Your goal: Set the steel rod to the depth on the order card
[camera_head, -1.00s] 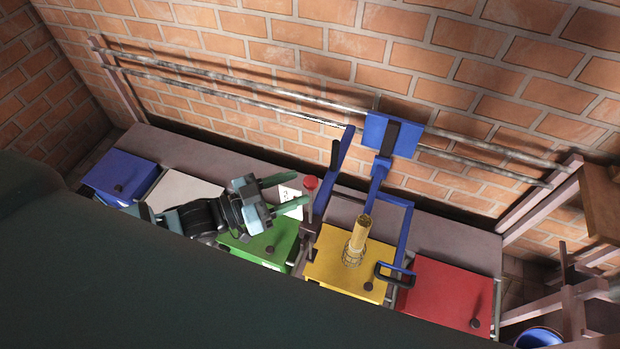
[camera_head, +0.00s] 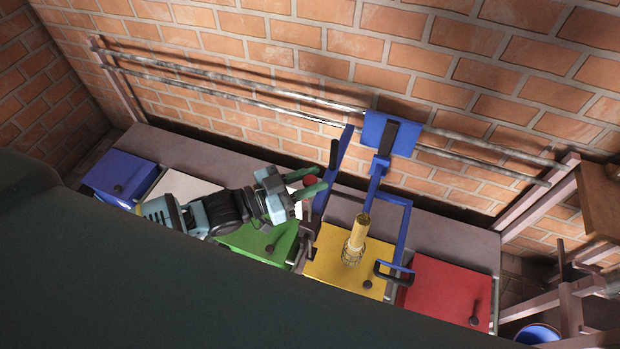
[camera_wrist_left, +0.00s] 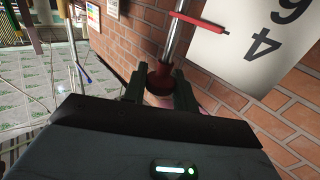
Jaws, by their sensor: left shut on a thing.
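My left gripper (camera_head: 312,181) is shut on a red knob (camera_head: 310,180), beside the upright blue frame. In the left wrist view the dark red knob (camera_wrist_left: 160,80) sits between the fingers, at the end of the steel rod (camera_wrist_left: 178,42). A red pointer (camera_wrist_left: 200,22) crosses the rod there. It reaches towards a white plate (camera_wrist_left: 240,55) that bears large numerals, one a 4 and another that looks like a 6 or 9, partly cut off. I cannot tell which sheet is the order card. My right gripper is not in view.
A yellow box (camera_head: 335,272) with a brass cylinder (camera_head: 357,235) stands right of the gripper. Green (camera_head: 260,245), red (camera_head: 450,290) and blue (camera_head: 118,175) boxes share the bench. A blue frame (camera_head: 388,137) hangs on wall rails. Small sheets (camera_wrist_left: 93,18) are on the brick wall.

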